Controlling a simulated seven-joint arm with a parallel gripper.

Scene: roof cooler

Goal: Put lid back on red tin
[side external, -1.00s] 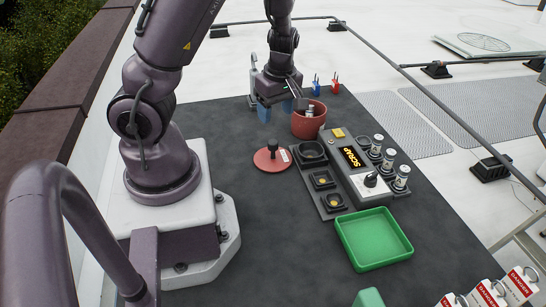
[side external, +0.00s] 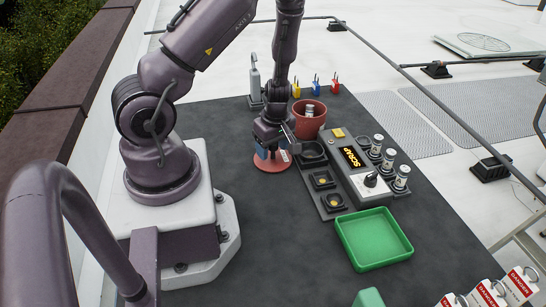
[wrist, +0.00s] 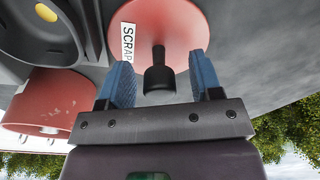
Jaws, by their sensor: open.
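The red lid (side external: 272,165) lies flat on the dark table, with a white label reading SCRAP. In the wrist view the lid (wrist: 185,25) shows its black knob (wrist: 158,75) between my fingers. My gripper (side external: 268,150) is over the lid, its blue fingers open on either side of the knob; it also shows in the wrist view (wrist: 163,85). I cannot tell whether a finger touches the knob. The red tin (side external: 308,122) stands open behind and right of the lid, with a pale-capped canister inside; its side shows in the wrist view (wrist: 50,92).
A green tray (side external: 374,240) lies in front.

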